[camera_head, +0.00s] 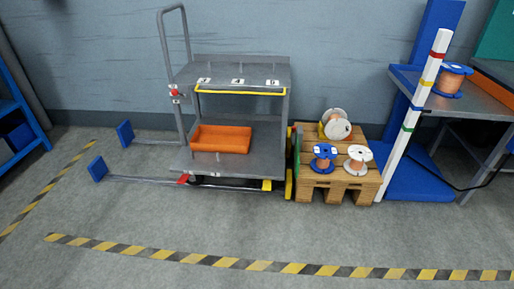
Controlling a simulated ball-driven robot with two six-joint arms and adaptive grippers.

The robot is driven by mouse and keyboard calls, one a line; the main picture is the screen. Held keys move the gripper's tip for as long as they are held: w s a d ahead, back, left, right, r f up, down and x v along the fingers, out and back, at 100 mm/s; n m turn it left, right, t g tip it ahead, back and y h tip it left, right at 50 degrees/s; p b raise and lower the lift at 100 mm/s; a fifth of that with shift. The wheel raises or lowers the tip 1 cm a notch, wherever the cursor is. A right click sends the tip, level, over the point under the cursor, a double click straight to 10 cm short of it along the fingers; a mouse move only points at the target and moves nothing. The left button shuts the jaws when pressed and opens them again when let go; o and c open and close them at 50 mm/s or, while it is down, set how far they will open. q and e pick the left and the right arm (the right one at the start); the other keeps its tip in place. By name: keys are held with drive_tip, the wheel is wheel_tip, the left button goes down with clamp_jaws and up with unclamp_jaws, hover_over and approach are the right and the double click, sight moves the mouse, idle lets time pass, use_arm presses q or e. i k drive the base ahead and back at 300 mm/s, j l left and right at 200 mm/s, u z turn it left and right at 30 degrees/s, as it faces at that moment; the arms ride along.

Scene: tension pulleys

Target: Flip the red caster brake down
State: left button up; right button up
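A grey two-shelf cart (240,72) stands against the wall with a tall handle on its left. A small red piece (183,179), which looks like the caster brake, sits low at the cart's front left corner. It looks slightly tilted, but it is too small to tell whether it is up or down. Another red piece (175,93) is higher, on the handle post. A yellow piece (267,185) is low at the front right corner. The casters are mostly hidden in shadow under the lower shelf. Neither of my grippers is in view.
An orange tray (221,139) lies on the lower shelf. Low rails with blue end plates (97,169) extend left. A wooden pallet stand (337,187) with several spools and a striped post (412,115) are at right. Floor before the cart is clear up to the striped tape (260,265).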

sight(184, 178)
drive_tip(key=i+j+u, duration=0.15)
drive_tip(key=i+u, duration=0.2)
drive_tip(key=i, duration=0.55)
drive_tip(key=i+l+u, duration=0.1)
drive_tip(key=i+u, duration=0.2)
drive_tip(key=i, duration=0.6)
